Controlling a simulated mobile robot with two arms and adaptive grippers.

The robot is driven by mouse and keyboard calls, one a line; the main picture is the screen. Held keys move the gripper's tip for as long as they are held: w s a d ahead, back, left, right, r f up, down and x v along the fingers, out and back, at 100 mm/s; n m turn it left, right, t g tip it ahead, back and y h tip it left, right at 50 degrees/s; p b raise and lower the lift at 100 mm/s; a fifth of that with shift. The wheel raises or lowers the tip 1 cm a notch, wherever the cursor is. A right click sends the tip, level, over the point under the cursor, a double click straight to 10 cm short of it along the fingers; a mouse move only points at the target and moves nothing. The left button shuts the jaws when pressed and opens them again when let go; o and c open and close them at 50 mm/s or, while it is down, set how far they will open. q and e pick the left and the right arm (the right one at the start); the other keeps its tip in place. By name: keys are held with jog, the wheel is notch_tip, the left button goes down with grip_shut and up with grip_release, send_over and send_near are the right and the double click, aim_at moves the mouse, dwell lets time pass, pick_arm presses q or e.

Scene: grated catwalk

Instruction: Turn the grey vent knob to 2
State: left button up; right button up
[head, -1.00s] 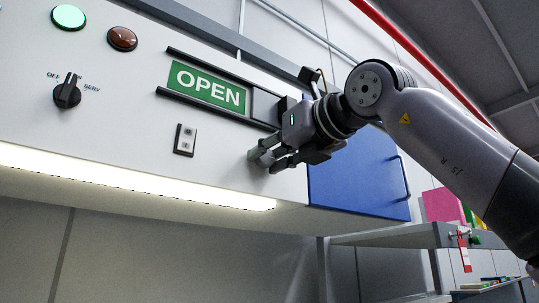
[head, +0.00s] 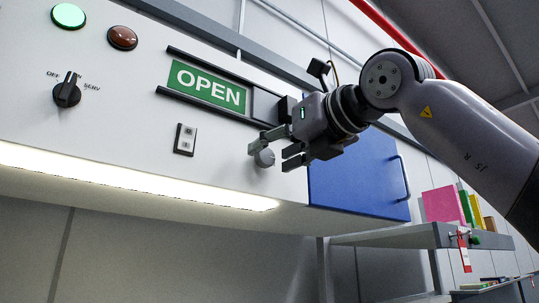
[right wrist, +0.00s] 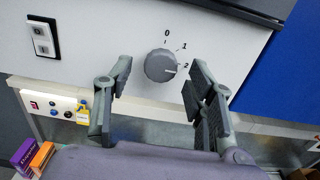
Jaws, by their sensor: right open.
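The grey vent knob (head: 264,157) is a round knob on the white panel, left of the blue door. In the right wrist view the knob (right wrist: 160,65) shows whole, with the marks 0, 1 and 2 around its upper right. Its small pale pointer line is at its right side, close to the 2. My right gripper (head: 272,156) is open, with its fingers spread on either side of the knob's outline in the wrist view. It holds nothing, and the fingers look clear of the knob. My left gripper is not in view.
The panel carries a black selector switch (head: 67,94), a lit green lamp (head: 68,16), a red-brown lamp (head: 122,38), an OPEN sign (head: 207,87) and a small rocker switch (head: 185,139). A blue door (head: 360,180) is right of the knob. A shelf (head: 400,238) lies below right.

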jog(key=v, duration=1)
